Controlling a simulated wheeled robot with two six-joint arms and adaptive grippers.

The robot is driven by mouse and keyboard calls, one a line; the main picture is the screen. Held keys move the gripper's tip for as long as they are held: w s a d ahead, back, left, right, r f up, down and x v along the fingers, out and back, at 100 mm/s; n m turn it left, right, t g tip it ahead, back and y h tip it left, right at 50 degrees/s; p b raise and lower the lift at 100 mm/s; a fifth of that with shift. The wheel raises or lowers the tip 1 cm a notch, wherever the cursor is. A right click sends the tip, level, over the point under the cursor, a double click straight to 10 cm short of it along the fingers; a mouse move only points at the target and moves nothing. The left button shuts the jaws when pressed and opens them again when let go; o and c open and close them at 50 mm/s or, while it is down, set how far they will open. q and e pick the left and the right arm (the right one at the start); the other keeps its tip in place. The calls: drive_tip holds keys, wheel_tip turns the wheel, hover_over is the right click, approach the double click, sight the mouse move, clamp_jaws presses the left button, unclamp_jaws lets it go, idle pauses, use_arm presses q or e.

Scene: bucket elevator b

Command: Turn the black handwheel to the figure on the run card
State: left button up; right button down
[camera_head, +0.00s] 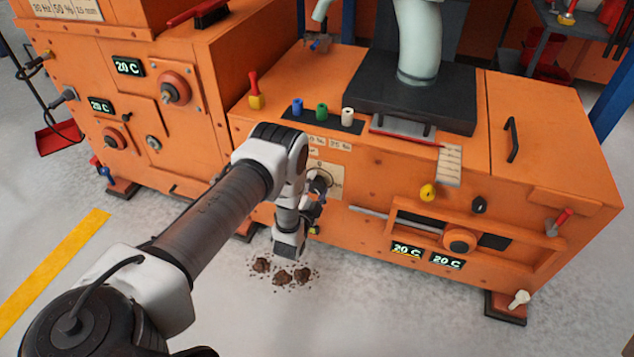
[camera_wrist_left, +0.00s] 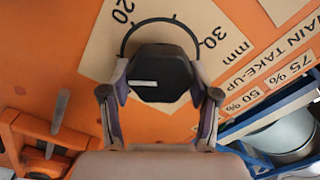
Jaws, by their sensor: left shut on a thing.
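The black handwheel (camera_wrist_left: 158,76) shows in the left wrist view, with a small white mark on its face. It sits in front of a cream scale plate (camera_wrist_left: 100,55) that reads 20, 30 and mm along a black arc. My left gripper (camera_wrist_left: 160,100) is shut on the handwheel, one finger on each side. In the head view my left gripper (camera_head: 316,190) is at the front of the orange machine, and the arm mostly hides the handwheel there. A printed card (camera_head: 66,9) at the top left is cut by the frame; its last figure looks like 25 mm. My right gripper is out of view.
The orange machine (camera_head: 275,85) carries blue, green and white pegs (camera_head: 321,112), a yellow knob (camera_head: 428,192) and a lower guide frame (camera_head: 400,215). Displays (camera_head: 407,249) read 20 C. Brown clumps (camera_head: 282,276) lie on the floor. The floor in front is otherwise open.

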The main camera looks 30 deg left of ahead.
use_arm(q)
drive_tip(key=shift+m, duration=0.4)
drive_tip(key=o, duration=1.1)
drive_tip(key=shift+o, duration=0.2)
drive_tip(key=shift+s, duration=0.1)
drive_tip(key=v, duration=1.1)
drive_tip(key=shift+s, duration=0.35)
drive_tip(key=shift+d, duration=0.1)
